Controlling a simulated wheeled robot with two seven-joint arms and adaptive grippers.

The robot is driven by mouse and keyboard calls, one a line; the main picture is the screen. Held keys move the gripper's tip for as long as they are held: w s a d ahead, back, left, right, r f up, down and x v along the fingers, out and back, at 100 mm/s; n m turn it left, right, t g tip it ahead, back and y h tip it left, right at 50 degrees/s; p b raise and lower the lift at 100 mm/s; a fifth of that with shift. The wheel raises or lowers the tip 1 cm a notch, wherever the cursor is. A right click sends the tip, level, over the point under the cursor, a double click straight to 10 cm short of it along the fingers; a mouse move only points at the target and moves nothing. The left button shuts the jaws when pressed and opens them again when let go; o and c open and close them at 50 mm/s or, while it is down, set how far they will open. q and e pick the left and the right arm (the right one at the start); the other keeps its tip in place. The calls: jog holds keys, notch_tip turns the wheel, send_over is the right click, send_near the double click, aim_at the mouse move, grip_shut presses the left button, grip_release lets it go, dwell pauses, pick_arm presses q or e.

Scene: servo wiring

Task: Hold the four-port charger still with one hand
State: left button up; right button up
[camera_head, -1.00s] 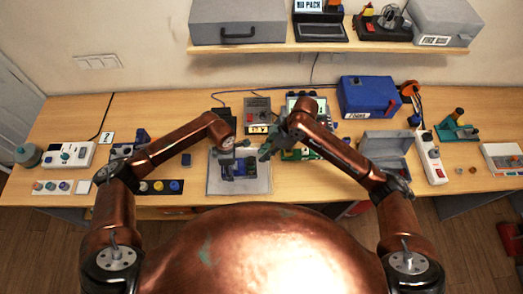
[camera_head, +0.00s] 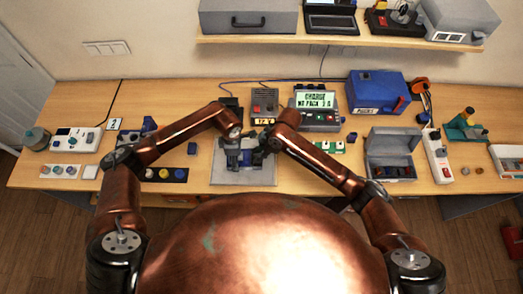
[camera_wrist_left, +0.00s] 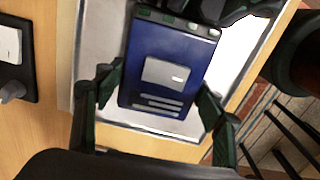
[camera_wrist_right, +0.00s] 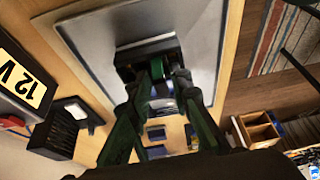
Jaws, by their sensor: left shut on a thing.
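A blue box with a pale label and several small ports along one edge, which looks like the four-port charger (camera_wrist_left: 165,85), lies on a grey tray (camera_head: 245,178). My left gripper (camera_wrist_left: 158,92) has a finger on each side of the blue box and is shut on it. In the head view my left gripper (camera_head: 236,142) is over the tray and partly hides the box. My right gripper (camera_wrist_right: 170,72) is close by, over the tray, from the right. Its fingertips are near each other at a dark green and black part; whether they grip anything is unclear.
A 12 V supply (camera_head: 264,105) and a charger with a lit green display (camera_head: 316,103) stand behind the tray. An open grey box (camera_head: 390,155) and a power strip (camera_head: 437,155) are to the right. A button panel (camera_head: 165,174) lies left of the tray.

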jog(key=shift+f, duration=0.25)
jog(key=shift+c, duration=0.5)
grip_shut()
